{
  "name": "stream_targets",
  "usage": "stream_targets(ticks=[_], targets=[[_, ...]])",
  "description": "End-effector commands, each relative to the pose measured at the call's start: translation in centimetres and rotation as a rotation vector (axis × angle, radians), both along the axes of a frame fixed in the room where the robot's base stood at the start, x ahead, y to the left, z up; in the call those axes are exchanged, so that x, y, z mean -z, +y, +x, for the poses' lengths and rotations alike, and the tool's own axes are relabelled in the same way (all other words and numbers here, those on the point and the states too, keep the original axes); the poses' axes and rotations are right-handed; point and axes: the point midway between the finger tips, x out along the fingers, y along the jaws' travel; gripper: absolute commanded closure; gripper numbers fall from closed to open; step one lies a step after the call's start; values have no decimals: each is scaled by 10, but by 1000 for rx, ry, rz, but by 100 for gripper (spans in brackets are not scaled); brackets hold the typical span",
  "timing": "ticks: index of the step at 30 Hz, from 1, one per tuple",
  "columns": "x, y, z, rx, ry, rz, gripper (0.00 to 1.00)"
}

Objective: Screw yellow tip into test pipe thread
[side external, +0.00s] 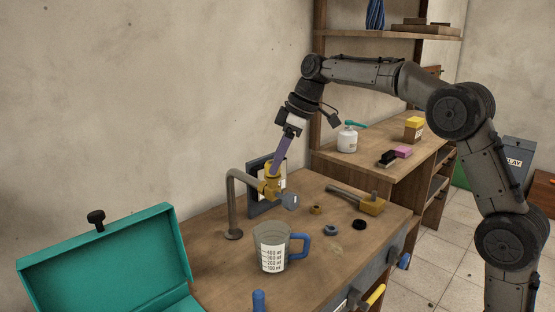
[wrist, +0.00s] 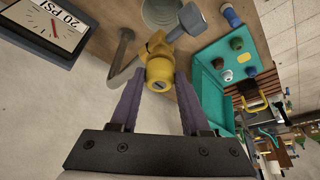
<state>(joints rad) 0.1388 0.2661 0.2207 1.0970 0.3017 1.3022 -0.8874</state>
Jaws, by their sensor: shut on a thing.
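A bent grey test pipe (side external: 231,200) rises from the workbench and turns over to a yellow valve fitting (side external: 265,187) with a grey handle (side external: 290,201). The yellow fitting (wrist: 152,47) and grey handle (wrist: 191,18) also show in the wrist view. The yellow tip (wrist: 159,72), a short cylinder with a dark slot in its end, sits at the fitting, lined up with it. My gripper (side external: 273,173) points down from above, its purple fingers shut on the tip from both sides. How deep the thread is engaged is hidden.
A gauge (wrist: 48,24) reading "20 PSI" stands close behind the pipe. A measuring jug (side external: 270,250) with a blue handle stands in front. A mallet (side external: 372,205), a brass ring (side external: 315,210) and a black ring (side external: 359,224) lie right. An open teal toolbox (side external: 105,255) is left.

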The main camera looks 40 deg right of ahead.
Motion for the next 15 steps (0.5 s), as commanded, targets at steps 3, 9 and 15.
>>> stream_targets(ticks=[3, 9, 15], targets=[[0, 1, -1, 81, -1, -1, 85], [-1, 1, -1, 127, -2, -1, 85], [-1, 2, -1, 141, -2, -1, 85]])
